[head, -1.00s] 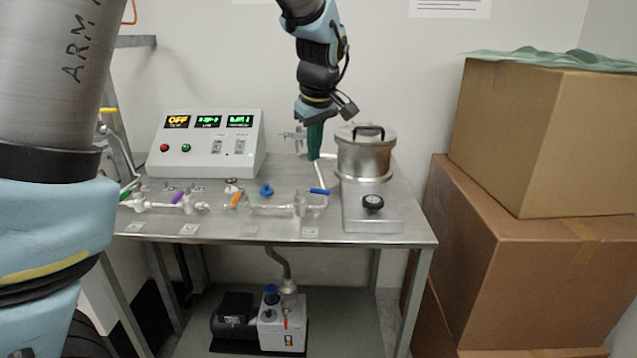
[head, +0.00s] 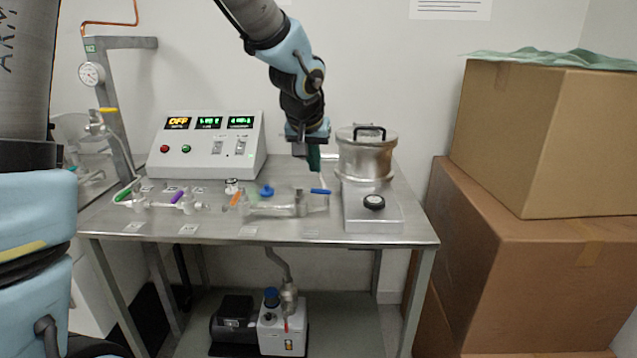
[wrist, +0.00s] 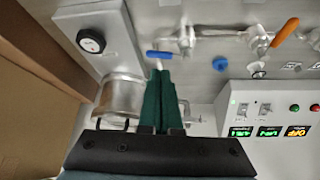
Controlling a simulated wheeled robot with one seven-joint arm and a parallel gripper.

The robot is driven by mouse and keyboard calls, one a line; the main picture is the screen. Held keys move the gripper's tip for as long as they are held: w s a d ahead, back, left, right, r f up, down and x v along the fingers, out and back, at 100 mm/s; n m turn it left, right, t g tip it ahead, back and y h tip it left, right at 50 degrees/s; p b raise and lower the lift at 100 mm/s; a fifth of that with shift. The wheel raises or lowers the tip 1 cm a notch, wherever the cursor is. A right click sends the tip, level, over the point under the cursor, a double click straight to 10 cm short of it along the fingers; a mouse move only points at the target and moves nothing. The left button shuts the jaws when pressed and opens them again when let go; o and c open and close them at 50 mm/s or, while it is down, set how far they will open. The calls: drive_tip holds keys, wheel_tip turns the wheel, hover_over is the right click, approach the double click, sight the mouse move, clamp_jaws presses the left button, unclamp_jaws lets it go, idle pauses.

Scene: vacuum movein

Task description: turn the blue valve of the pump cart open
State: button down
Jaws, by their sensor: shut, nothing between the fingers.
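A blue lever handle (head: 320,191) sits on the glass and metal manifold (head: 275,208) at the front right of the bench. It also shows in the wrist view (wrist: 159,54), lying crosswise just beyond my fingertips. A round blue knob (head: 267,190) stands to its left in the head view and also shows in the wrist view (wrist: 220,63). My gripper (head: 315,168) points down with its green fingers closed together and empty. In the wrist view the fingers (wrist: 164,78) end close to the blue lever; I cannot tell whether they touch it.
A metal chamber (head: 365,160) with a black-knobbed block stands right of my gripper. Orange (head: 236,198), purple (head: 177,196) and green (head: 123,195) handles line the manifold to the left. A control box (head: 207,143) stands behind. Stacked cardboard boxes (head: 545,140) fill the right side.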

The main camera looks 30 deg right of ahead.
sight(320, 191)
drive_tip(key=p+x, duration=0.1)
drive_tip(key=x, duration=0.7)
drive_tip(key=shift+w+d, duration=0.15)
drive_tip(key=shift+f, duration=0.15)
